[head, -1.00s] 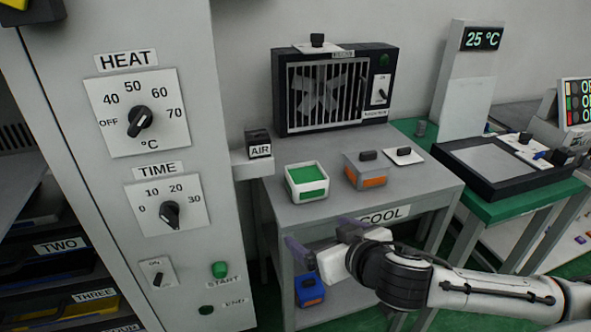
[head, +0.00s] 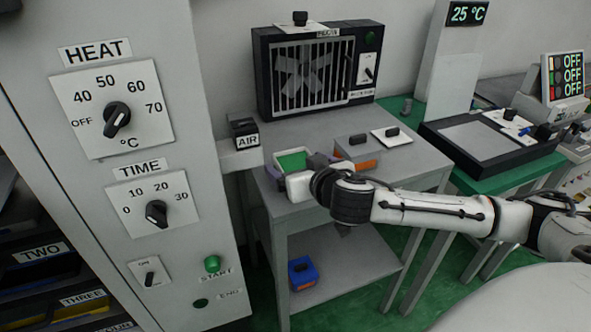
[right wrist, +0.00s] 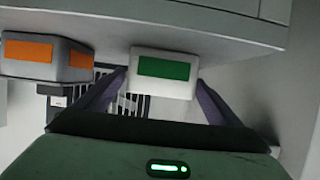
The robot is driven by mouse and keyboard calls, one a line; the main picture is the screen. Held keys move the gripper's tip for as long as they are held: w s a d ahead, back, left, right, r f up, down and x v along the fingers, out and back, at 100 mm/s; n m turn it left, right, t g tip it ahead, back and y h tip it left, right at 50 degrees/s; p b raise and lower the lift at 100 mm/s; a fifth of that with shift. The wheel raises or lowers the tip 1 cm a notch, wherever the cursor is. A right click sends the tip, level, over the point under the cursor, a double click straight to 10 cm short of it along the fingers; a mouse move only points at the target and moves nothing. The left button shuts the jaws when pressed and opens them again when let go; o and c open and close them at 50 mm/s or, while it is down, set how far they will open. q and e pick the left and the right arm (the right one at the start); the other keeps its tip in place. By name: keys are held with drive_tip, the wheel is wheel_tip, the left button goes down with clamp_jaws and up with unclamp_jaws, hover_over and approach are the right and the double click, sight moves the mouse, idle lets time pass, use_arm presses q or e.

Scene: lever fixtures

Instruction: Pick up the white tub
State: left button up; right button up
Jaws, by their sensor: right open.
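My left gripper is not in view.
A grey tub with an orange label (head: 358,150) stands right of the white tub, and a small white plate with a black knob (head: 392,137) lies beyond it. A fan unit (head: 318,70) stands behind. A blue box (head: 302,272) sits on the lower shelf.

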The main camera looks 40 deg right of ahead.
drive_tip(key=shift+w+d+f, duration=0.1)
drive_tip(key=shift+w+f, duration=0.15)
drive_tip(key=shift+w, duration=0.25)
drive_tip(key=c, duration=1.2)
